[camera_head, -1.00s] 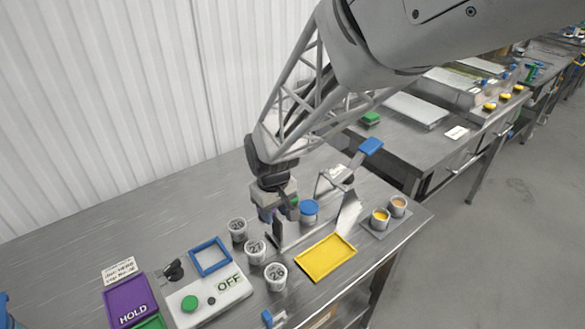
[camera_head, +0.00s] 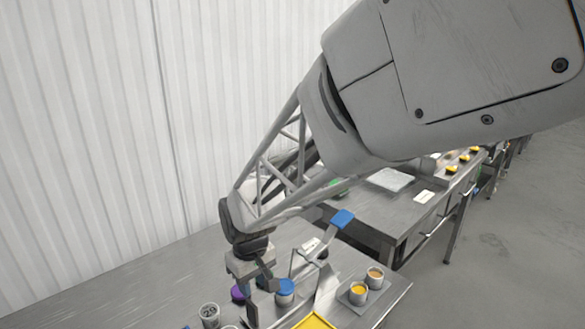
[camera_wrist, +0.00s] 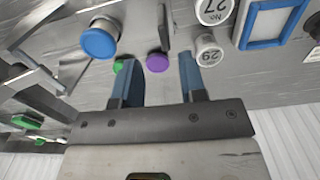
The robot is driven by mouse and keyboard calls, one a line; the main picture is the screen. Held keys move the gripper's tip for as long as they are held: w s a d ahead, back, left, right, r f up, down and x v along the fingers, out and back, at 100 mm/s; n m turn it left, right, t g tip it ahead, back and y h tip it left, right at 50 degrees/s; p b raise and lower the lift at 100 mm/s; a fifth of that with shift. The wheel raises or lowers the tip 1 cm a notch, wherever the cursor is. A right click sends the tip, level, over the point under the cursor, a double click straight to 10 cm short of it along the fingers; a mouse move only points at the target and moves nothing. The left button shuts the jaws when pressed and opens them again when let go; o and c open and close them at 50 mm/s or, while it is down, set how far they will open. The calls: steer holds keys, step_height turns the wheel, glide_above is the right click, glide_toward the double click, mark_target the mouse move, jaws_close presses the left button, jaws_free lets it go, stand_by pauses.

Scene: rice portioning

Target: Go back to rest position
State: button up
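My gripper (camera_head: 258,292) hangs over the metal table in the head view, just left of and above a jar with a blue lid (camera_head: 285,287). A round purple item (camera_head: 238,293) shows beside it. In the wrist view my gripper (camera_wrist: 158,62) has its two blue fingers well apart with nothing held between them. The purple item (camera_wrist: 157,62) lies on the table beyond the fingertips, seen through the gap. The blue lid (camera_wrist: 99,40) is to the left there, and a small green item (camera_wrist: 118,66) is near the left finger.
Cups marked 29 (camera_wrist: 208,52) and 27 (camera_wrist: 214,9) stand right of the fingers in the wrist view, near a blue square frame (camera_wrist: 272,24). A corrugated wall is behind.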

steer(key=s+d+r+m+t, duration=0.1)
steer(key=s+d+r+m, duration=0.2)
steer(key=d, duration=0.6)
steer(key=s+d+r+m, duration=0.1)
steer(key=s+d+r, duration=0.35)
steer(key=d, duration=0.45)
steer(key=s+d+r+m, duration=0.1)
steer(key=s+d+m, duration=0.1)
steer(key=s+d, duration=0.3)
steer(key=s+d+r+m+t, duration=0.1)
steer(key=s+d+r+m, duration=0.1)
steer(key=s+d, duration=0.3)
steer(key=shift+s+d+r+m+t, duration=0.3)
steer(key=shift+s+d+m, duration=0.1)
steer(key=shift+d, duration=0.15)
